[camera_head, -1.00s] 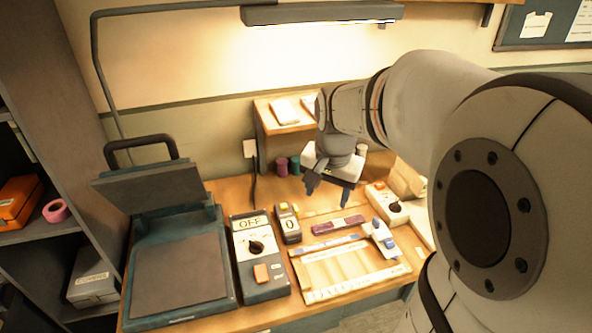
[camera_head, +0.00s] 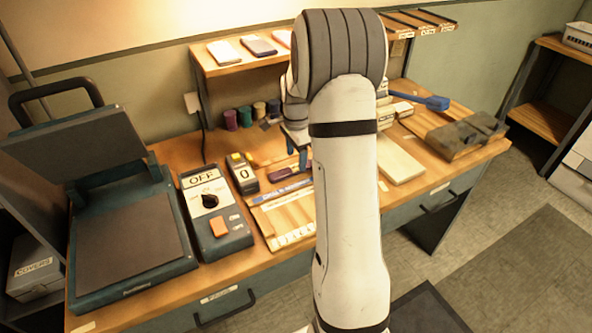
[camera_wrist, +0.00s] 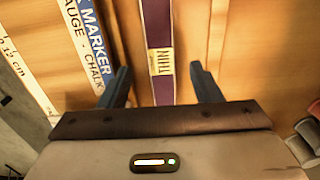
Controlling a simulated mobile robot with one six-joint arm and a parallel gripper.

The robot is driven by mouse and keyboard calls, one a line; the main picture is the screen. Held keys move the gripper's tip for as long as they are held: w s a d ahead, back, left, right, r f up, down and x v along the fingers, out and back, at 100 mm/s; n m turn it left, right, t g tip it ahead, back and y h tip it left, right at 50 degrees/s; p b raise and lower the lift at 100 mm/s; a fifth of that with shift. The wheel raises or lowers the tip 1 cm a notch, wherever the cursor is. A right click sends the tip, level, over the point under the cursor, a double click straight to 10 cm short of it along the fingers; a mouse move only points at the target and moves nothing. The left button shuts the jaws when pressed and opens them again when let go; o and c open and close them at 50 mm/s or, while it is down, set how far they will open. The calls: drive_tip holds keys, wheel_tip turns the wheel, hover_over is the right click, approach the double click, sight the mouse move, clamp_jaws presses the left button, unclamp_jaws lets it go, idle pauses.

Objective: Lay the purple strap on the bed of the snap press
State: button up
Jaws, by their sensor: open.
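The purple strap (camera_wrist: 157,40), with a small "THIN" label, runs lengthwise between my gripper's (camera_wrist: 160,78) fingers in the wrist view. The fingers are open and apart from it on both sides. In the head view the strap (camera_head: 284,173) lies on the workbench, its right end hidden by my arm. My gripper (camera_head: 297,158) is partly hidden behind my arm, just above and beside the strap. A large press (camera_head: 130,240) stands open at the left, its flat grey bed bare. No label marks it as the snap press.
An OFF control box (camera_head: 218,225) and a small device reading 0 (camera_head: 242,174) stand between press and strap. Several spools (camera_head: 245,116) stand behind. A dark block (camera_head: 465,136) on a wooden base and a blue-handled tool (camera_head: 425,101) are right.

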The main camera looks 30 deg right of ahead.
sight(296, 168)
wheel_tip(296, 168, down, 4)
drive_tip(key=shift+r, duration=0.15)
drive_tip(key=shift+r, duration=0.1)
drive_tip(key=c, duration=1.2)
